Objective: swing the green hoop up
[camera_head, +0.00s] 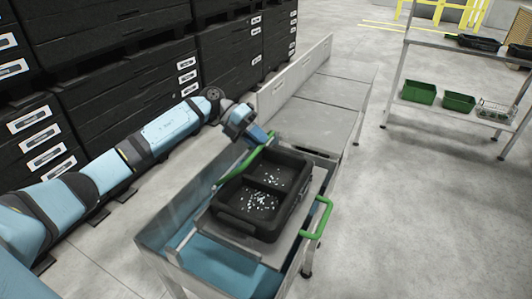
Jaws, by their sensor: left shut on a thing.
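Two green hoops show at the sides of a metal rack (228,240). One green hoop (237,168) rises along the left side of the black tray, and its upper end is at my left gripper (262,136). My left gripper is shut on this hoop, and its fingers partly hide the grip. The other green hoop (325,218) stands out on the right side of the rack, with nothing holding it. A black two-compartment tray (284,226) sits on the rack, with small pale pieces in both compartments. My right gripper is not in view.
The rack sits over a blue-lined metal trough (165,240). A grey conveyor-like bench (318,118) runs behind it. Black stacked crates (110,85) stand at the left behind my arm. A shelf (450,122) with green bins is at the right. Open floor lies right of the trough.

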